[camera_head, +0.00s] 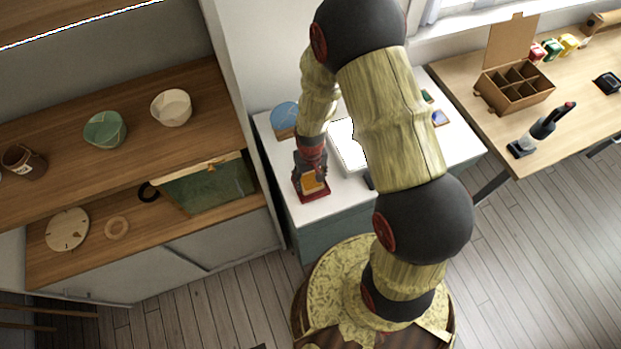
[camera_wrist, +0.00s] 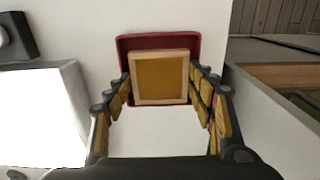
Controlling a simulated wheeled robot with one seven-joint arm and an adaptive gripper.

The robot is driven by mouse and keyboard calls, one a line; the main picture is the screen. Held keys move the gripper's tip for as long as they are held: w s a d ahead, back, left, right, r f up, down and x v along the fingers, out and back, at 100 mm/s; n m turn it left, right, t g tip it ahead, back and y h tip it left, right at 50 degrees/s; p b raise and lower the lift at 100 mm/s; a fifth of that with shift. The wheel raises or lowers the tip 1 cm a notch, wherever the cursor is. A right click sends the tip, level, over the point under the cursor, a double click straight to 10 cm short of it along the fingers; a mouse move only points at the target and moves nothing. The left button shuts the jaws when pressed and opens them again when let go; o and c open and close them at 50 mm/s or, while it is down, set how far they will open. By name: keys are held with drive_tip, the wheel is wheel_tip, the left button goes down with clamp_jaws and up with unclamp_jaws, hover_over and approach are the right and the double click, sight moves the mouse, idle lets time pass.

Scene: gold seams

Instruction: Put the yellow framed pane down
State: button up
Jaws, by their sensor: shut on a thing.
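The yellow framed pane (camera_wrist: 160,78) is a square of amber glass in a pale wooden frame. In the wrist view it sits between the two fingers of my gripper (camera_wrist: 160,88), which touch its left and right edges. A red tray (camera_wrist: 128,44) shows behind and around the pane. In the head view my gripper (camera_head: 311,172) points down at the white table's left front corner, with the pane (camera_head: 314,184) within the outline of the red tray (camera_head: 316,197). I cannot tell whether the pane touches the tray's floor.
A bright white light panel (camera_head: 346,150) lies beside the tray on the white table (camera_head: 295,209). A round blue pane (camera_head: 284,113) stands at the table's back left. A wooden shelf with bowls (camera_head: 171,108) is left; a divided cardboard box (camera_head: 516,92) is on the right table.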

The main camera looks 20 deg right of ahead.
drive_tip(key=shift+f+b, duration=0.3)
drive_tip(key=shift+f, duration=0.1)
drive_tip(key=shift+f, duration=0.2)
drive_tip(key=o, duration=1.3)
